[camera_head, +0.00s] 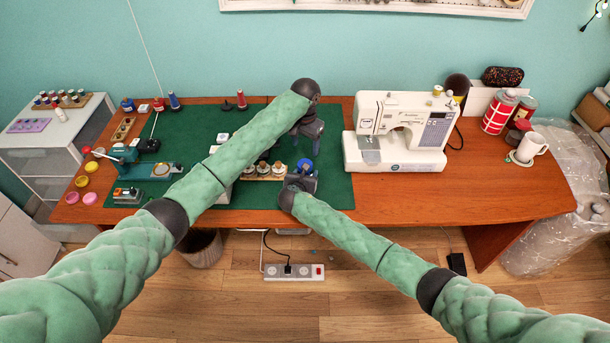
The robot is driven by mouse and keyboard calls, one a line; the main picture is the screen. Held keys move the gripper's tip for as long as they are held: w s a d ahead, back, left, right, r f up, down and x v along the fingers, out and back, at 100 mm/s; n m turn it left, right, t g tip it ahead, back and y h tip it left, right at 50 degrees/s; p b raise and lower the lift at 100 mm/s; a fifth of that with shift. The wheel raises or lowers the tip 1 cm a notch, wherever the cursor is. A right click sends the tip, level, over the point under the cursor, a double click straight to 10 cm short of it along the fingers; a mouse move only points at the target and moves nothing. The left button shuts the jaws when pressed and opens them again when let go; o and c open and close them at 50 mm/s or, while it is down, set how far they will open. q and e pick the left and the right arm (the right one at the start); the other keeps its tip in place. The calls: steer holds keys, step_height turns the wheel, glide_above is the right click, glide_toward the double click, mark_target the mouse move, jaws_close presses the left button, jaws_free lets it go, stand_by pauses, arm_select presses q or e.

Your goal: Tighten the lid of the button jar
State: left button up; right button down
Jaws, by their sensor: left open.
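A small round blue top (305,164), which looks like the jar's lid, shows on the green mat (335,185) at its front right part. The jar's body is hidden behind my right gripper (303,178), so I cannot tell how the lid sits. My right gripper is low at the mat's front, right at the blue top; its fingers are too small and dark to read. My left gripper (307,137) is open, pointing down just behind and above the blue top, apart from it as far as I can see.
A wooden rack (265,178) with several small jars stands just left of my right gripper. A white sewing machine (402,130) stands close on the right. Spools and tools (145,170) fill the mat's left side. The desk's front right (480,190) is clear; a mug (531,147) stands farther right.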

arm_select(q)
steer(key=n, duration=0.4)
steer(key=shift+n, duration=0.3)
steer(key=n, duration=1.1)
steer(key=shift+n, duration=0.4)
steer(key=shift+f, duration=0.15)
steer(key=shift+f, duration=3.9)
